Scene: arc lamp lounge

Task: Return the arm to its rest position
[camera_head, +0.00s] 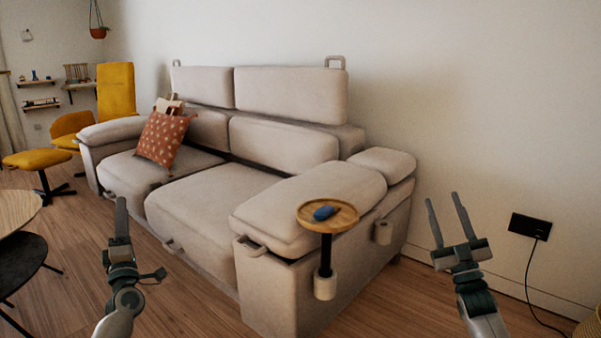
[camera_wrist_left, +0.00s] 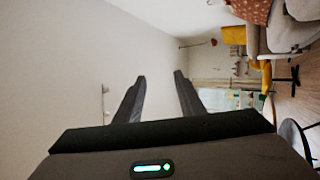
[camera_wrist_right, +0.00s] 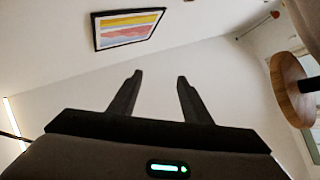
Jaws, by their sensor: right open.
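My right gripper (camera_head: 448,220) is raised at the right of the head view, its two fingers spread with nothing between them. It also shows open and empty in the right wrist view (camera_wrist_right: 158,80). My left gripper (camera_head: 121,218) is raised at the left of the head view, seen edge-on. In the left wrist view (camera_wrist_left: 160,80) its two fingers are apart and hold nothing. Neither gripper touches anything.
A beige sofa (camera_head: 205,195) fills the middle. A small round wooden tray table (camera_head: 345,222) at its near arm bears a blue object (camera_head: 325,212). A dark round table (camera_head: 18,262) stands at the left. A wall outlet (camera_head: 530,226) with a cable is at the right.

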